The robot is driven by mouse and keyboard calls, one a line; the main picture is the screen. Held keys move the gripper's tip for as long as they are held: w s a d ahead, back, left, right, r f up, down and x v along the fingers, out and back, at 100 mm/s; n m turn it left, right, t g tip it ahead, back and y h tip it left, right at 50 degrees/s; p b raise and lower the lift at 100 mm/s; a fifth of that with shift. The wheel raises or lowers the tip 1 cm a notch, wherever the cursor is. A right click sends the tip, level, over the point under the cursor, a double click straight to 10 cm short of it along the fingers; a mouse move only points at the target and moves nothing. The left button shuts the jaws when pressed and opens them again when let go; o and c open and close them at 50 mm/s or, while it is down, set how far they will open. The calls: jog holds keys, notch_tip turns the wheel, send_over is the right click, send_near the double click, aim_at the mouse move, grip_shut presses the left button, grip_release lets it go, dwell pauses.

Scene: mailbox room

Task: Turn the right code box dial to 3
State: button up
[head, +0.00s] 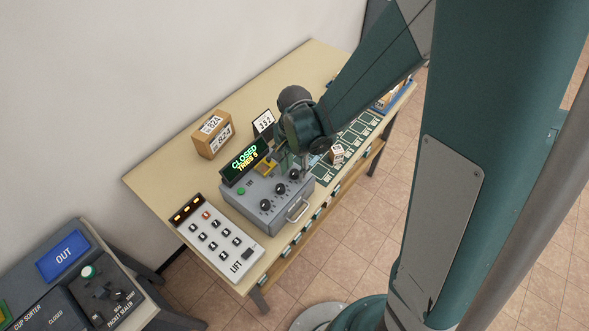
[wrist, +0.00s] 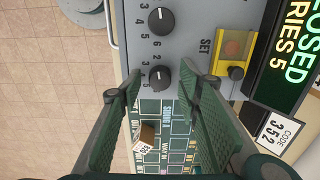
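The grey code box (head: 248,207) stands on the table with a row of black dials on top. Its right dial (head: 294,174) is the one nearest my gripper (head: 288,163), and shows in the wrist view (wrist: 159,77) with small white numbers around it. I cannot tell for sure which number it points to. My gripper (wrist: 150,82) is open in the wrist view, its two fingers apart on either side of the right dial, with nothing between them that I can see held. The middle dial (wrist: 161,20) lies farther along the box.
A display (head: 245,162) reads CLOSED, TRIES 5. A code card (wrist: 281,132) reads 352. A cardboard box (head: 212,137), the LIFT keypad (head: 217,240) and a small parcel (head: 336,153) stand nearby.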

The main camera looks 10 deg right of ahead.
jog(key=c, duration=0.9)
jog(key=shift+n+b, duration=0.3)
jog(key=n+b, duration=0.2)
jog(key=n, duration=0.1)
jog(key=shift+f, duration=0.1)
jog(key=n+b, duration=0.2)
jog(key=n, duration=0.2)
jog(key=o, duration=0.9)
